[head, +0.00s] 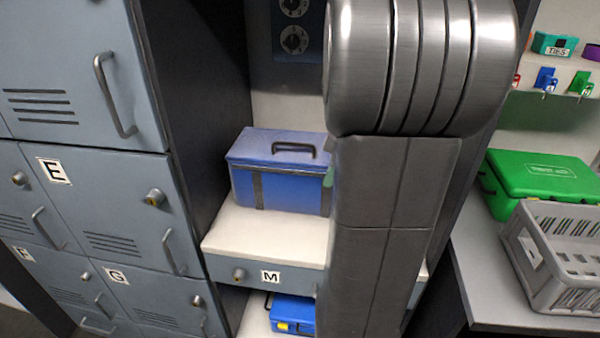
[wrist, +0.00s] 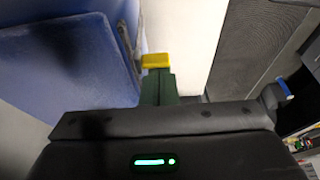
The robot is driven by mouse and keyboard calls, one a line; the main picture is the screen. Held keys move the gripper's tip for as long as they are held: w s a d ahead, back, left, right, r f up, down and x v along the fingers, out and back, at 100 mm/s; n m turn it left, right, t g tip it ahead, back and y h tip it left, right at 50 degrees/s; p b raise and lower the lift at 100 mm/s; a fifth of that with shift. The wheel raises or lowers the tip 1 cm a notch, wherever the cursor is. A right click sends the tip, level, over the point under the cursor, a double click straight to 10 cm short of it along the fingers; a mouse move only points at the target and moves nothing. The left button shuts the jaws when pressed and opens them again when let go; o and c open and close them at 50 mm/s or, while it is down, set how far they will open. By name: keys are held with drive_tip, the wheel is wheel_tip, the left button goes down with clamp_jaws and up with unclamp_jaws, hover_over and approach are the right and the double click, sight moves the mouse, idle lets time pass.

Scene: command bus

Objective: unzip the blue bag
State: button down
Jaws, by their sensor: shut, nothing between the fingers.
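The blue bag (head: 275,180) is a box-shaped bag with a dark handle on its lid and dark straps down its front. It stands on a white shelf, and my arm hides its right end. Its blue side also fills the left of the wrist view (wrist: 65,70). No zip or zip pull can be made out clearly. In the head view, my arm mostly hides the gripper.
Grey-blue lockers (head: 90,190) stand at the left. A drawer marked M (head: 270,277) is under the shelf, with a blue case (head: 292,314) below it. On the right counter are a green case (head: 540,175) and a grey crate (head: 560,262).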

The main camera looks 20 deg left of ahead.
drive_tip(key=shift+w+d, duration=0.2)
drive_tip(key=shift+d, duration=1.4)
drive_tip(key=shift+r, duration=0.1)
